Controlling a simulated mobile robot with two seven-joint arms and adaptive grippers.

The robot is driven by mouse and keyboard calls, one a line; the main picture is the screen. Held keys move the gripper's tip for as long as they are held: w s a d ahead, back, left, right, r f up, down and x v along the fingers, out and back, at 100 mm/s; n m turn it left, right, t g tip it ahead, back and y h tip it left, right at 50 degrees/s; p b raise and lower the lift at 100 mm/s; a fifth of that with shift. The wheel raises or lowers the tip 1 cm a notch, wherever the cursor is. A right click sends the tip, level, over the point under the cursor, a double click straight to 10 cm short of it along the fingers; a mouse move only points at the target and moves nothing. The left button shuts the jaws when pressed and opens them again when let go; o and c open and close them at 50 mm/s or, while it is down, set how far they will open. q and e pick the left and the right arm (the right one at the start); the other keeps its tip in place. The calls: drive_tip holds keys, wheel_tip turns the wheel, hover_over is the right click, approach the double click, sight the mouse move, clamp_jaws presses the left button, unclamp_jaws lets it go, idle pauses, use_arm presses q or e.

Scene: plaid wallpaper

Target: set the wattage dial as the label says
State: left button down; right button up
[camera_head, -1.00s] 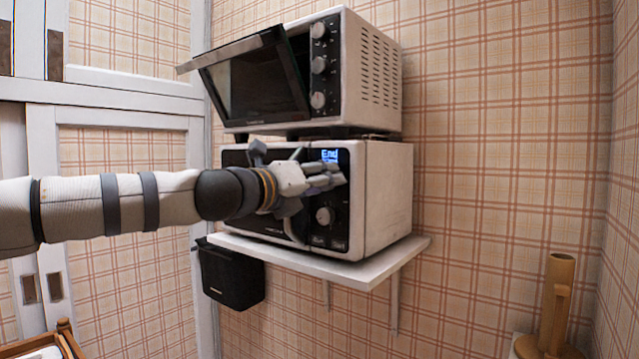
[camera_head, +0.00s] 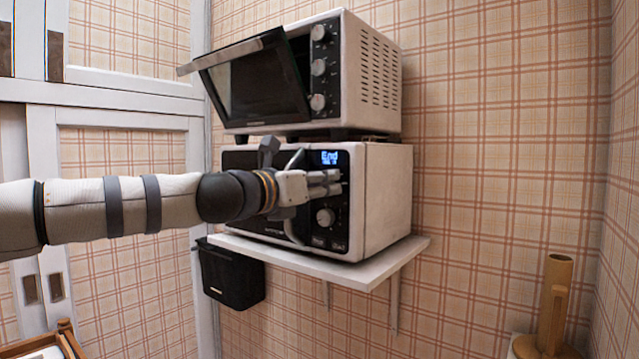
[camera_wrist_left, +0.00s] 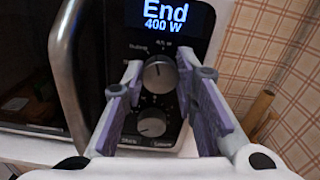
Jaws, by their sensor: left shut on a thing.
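The white microwave (camera_head: 388,200) stands on a wall shelf. Its lit display (camera_head: 329,157) reads "End" and "400 W" in the left wrist view (camera_wrist_left: 165,16). Below the display, the upper dial (camera_wrist_left: 159,76) is a grey knob with a pointer mark near its top. My left gripper (camera_head: 334,183) is shut on this dial, with a finger on each side; the gripper hides the dial in the head view. A lower dial (camera_wrist_left: 151,123) sits beneath it and also shows in the head view (camera_head: 325,216). I see no readable instruction label. My right gripper is out of view.
A toaster oven (camera_head: 370,70) with its door (camera_head: 255,85) tilted partly open sits above the microwave. The microwave's curved door handle (camera_wrist_left: 72,75) is left of my fingers. The shelf (camera_head: 340,270) juts out below. A black box (camera_head: 230,277) hangs under it.

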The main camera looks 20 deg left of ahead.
use_arm(q)
drive_tip(key=m, duration=0.5)
drive_tip(key=shift+r+m, duration=0.1)
drive_tip(key=shift+m, duration=0.2)
drive_tip(key=m+p, duration=0.1)
drive_tip(key=m, duration=0.4)
drive_tip(key=shift+d, duration=0.1)
drive_tip(key=m, duration=0.6)
drive_tip(key=m+p, duration=0.1)
drive_tip(key=m, duration=0.4)
drive_tip(key=shift+f, duration=0.2)
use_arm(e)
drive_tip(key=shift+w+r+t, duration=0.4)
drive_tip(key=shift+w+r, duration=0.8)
use_arm(q)
drive_tip(key=shift+m, duration=0.3)
drive_tip(key=c, duration=1.3)
unclamp_jaws()
drive_tip(key=shift+s, duration=0.1)
